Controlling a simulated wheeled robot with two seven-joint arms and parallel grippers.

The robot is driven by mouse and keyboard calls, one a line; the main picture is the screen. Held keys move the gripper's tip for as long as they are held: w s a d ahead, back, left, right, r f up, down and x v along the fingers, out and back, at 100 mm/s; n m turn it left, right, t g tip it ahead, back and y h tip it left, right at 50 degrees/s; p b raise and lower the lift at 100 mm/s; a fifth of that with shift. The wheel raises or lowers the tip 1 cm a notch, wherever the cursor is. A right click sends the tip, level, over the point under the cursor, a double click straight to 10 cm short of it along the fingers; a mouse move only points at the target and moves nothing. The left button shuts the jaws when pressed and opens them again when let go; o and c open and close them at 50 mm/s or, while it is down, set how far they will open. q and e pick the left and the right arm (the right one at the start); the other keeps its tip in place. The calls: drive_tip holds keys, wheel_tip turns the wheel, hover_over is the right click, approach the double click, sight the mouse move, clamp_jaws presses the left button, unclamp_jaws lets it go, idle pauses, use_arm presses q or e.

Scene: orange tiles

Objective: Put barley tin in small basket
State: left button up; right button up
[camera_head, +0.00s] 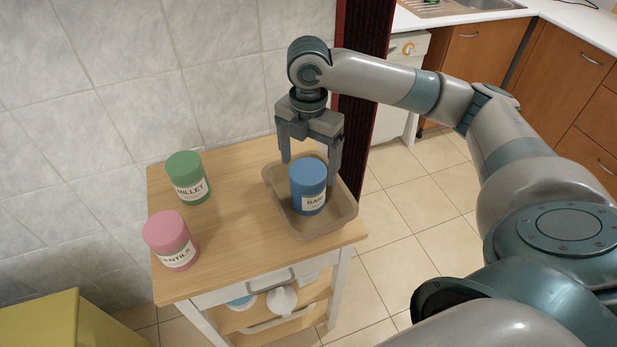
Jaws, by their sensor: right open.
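A blue tin (307,186) with a white label that starts "BAR" stands upright inside the small basket (338,222), a brownish open tray at the right side of the wooden cart top. My right gripper (309,172) is open above the basket, pointing down. Its fingers are apart, just behind the tin and to either side of its top. I cannot tell whether a finger touches the tin. The tin hides part of the basket floor. My left gripper is not in view.
A green millet tin (188,178) and a pink lentils tin (171,240) stand on the left of the cart top (235,240). A tiled wall is behind. White items sit on the lower shelf. A yellow box (50,322) is at bottom left.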

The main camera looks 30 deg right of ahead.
wheel_tip(320, 180, up, 4)
drive_tip(key=shift+f, duration=0.15)
drive_tip(key=shift+r, duration=0.4)
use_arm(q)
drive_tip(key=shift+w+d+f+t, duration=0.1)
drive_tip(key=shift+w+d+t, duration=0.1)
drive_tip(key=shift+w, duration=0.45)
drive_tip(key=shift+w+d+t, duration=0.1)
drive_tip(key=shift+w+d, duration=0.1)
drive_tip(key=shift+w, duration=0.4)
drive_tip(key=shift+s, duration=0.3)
